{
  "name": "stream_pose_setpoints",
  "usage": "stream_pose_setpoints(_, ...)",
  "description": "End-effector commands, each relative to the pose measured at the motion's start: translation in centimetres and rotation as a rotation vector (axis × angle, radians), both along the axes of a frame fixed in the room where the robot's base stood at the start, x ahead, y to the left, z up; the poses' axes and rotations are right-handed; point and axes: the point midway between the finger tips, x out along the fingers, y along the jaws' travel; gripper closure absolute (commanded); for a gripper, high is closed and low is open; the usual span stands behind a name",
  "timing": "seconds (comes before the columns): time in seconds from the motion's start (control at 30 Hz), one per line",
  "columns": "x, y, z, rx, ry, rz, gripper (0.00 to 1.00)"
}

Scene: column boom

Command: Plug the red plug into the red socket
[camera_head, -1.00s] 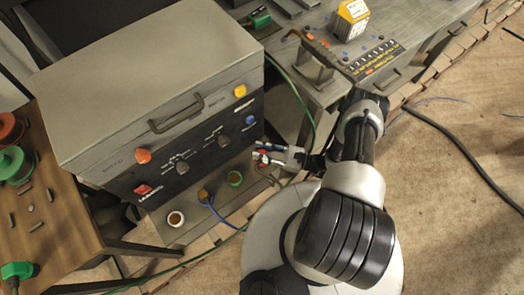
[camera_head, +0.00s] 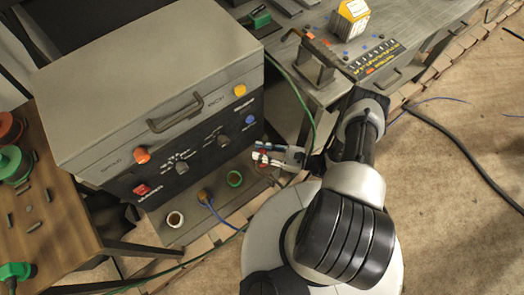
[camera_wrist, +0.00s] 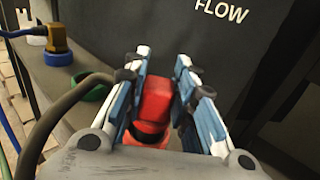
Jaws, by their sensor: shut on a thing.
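My gripper (camera_head: 257,153) is beside the right end of the machine's front ledge. In the wrist view, my gripper (camera_wrist: 162,58) has its blue and silver fingers shut on the red plug (camera_wrist: 156,97), one finger on each side. The plug also shows as a small red patch between the fingers in the head view (camera_head: 264,157). A dark grey cable (camera_wrist: 62,108) curves in from the lower left towards the gripper.
The ledge holds a green socket (camera_head: 235,179), a brassy plug with a blue cable (camera_head: 204,195) and a white socket (camera_head: 175,219). The grey machine's dark front panel (camera_head: 190,150), with knobs and buttons, rises close behind. A workbench (camera_head: 405,25) stands at the upper right.

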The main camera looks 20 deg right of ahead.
Motion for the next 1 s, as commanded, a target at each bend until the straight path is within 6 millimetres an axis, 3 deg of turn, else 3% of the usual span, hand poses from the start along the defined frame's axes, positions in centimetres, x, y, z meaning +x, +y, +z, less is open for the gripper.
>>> stream_pose_setpoints(0.8, 0.0, 0.0, -1.2, 0.001, -0.001, 0.000, 1.00)
stream_pose_setpoints(0.83, 0.0, 0.0, -1.2, 0.001, -0.001, 0.000, 0.75)
stream_pose_setpoints(1.0, 0.0, 0.0, -1.2, 0.000, 0.000, 0.000, 0.67)
